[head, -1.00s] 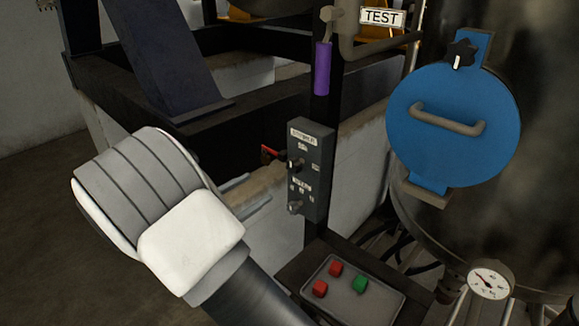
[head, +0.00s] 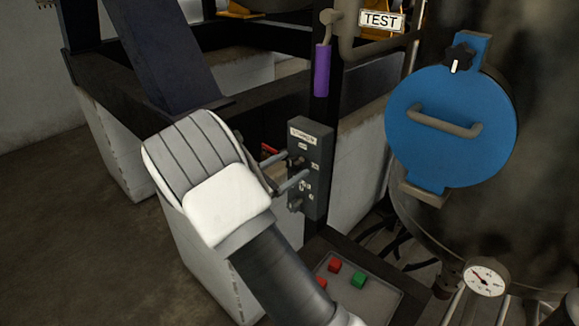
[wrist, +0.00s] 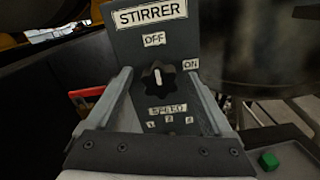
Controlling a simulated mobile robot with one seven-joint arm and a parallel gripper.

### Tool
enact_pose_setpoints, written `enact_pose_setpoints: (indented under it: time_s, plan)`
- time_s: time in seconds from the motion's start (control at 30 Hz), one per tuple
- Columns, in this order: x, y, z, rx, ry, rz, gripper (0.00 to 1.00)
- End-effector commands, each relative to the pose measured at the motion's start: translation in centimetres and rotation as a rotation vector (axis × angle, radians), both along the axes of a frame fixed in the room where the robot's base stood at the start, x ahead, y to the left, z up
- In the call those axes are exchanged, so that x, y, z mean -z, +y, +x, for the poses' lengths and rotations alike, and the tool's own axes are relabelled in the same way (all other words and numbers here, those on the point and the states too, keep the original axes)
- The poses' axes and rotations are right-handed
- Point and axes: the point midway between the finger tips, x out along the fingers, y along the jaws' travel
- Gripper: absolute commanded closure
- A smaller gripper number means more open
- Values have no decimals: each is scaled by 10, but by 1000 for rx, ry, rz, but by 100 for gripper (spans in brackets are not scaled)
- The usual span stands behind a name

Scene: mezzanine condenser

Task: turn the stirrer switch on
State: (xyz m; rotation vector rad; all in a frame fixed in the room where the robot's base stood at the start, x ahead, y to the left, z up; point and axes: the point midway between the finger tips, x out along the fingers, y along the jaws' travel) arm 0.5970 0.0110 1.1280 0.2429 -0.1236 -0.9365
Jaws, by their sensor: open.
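The stirrer switch box (head: 318,150) is a dark upright box on a black post; in the wrist view its panel (wrist: 182,48) is labelled STIRRER, with OFF above the knob and ON to its right. The stirrer switch (wrist: 157,78) is a black lobed knob with a white mark pointing up at OFF. My gripper (head: 293,167) is open at the box. In the wrist view its fingers lie left and right of the knob, with a gap visible on each side. A SPEED label with numbers shows below the knob. In the head view the fingers partly cover the panel.
A red part (head: 269,149) sticks out left of the box. A tray (head: 384,296) with red and green blocks lies below. A purple handle (head: 322,70) hangs above. A blue round hatch (head: 452,150) and a gauge (head: 485,279) are on the right.

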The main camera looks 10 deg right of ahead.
Motion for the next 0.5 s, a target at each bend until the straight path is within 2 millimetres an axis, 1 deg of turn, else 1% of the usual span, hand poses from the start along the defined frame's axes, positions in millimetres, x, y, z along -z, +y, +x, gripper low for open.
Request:
enact_pose_setpoints:
  time_s: [0.03,0.07,0.2,0.47,0.5]
  plan:
    - [0,0,0,0,0,0,15]
    - [0,0,0,0,0,0,18]
    - [0,0,0,0,1,-1,43]
    - [0,0,0,0,1,-1,90]
    - [0,0,0,0,1,-1,97]
